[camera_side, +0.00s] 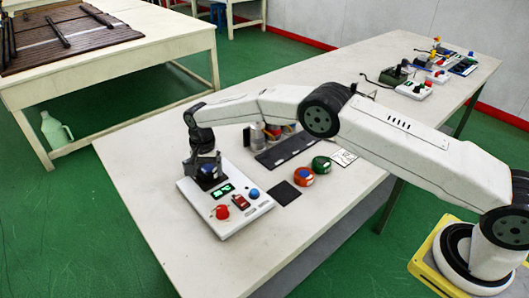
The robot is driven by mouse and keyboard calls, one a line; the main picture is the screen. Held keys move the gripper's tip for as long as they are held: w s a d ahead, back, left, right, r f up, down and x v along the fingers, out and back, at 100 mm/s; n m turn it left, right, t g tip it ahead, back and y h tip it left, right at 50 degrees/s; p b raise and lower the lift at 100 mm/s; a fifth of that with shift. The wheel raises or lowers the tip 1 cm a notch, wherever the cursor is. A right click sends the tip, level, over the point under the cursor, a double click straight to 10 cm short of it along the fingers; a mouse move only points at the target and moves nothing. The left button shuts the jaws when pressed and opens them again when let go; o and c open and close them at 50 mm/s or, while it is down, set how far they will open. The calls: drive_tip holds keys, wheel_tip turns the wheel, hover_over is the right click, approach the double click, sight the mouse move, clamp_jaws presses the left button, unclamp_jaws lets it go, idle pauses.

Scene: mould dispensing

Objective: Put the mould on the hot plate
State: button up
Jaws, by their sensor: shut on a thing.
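The hot plate (235,222) is a white, flat box near the front left of the long white table. It has a green-lit display, a red knob and a blue knob. My gripper (208,175) points down over the rear left part of the hot plate. It is shut on a small dark thing, which I take to be the mould. The jaws and the dark colour hide most of the mould. I cannot tell whether its underside touches the plate.
A red round item (304,177) and a green one (321,165) stand right of the hot plate, near a black square (282,193). A black strip (286,150) and small containers (257,136) lie behind. More devices (413,90) stand at the far end.

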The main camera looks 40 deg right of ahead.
drive_tip(key=shift+f, duration=0.2)
drive_tip(key=o, duration=1.1)
drive_tip(key=shift+r, duration=0.15)
drive_tip(key=shift+r, duration=3.35)
drive_tip(key=shift+d+r, duration=0.1)
drive_tip(key=shift+s+d+r, duration=0.25)
drive_tip(key=shift+d+r, duration=0.1)
drive_tip(key=shift+d, duration=0.1)
drive_tip(key=s+d+r+n+t, duration=0.1)
drive_tip(key=s+d, duration=0.4)
drive_tip(key=s, duration=0.6)
drive_tip(key=s+d+r+n, duration=0.2)
drive_tip(key=s+d+n, duration=0.2)
drive_tip(key=s, duration=0.6)
drive_tip(key=s+d+r+n+t, duration=0.1)
drive_tip(key=s+d+n, duration=0.2)
drive_tip(key=s+d, duration=0.3)
drive_tip(key=shift+s+d+r+t, duration=0.1)
drive_tip(key=shift+s, duration=0.85)
drive_tip(key=shift+s+d+r+t, duration=0.1)
drive_tip(key=shift+s+d, duration=0.05)
drive_tip(key=shift+s, duration=0.75)
drive_tip(key=shift+s+d+r+t, duration=0.1)
drive_tip(key=shift+s, duration=0.85)
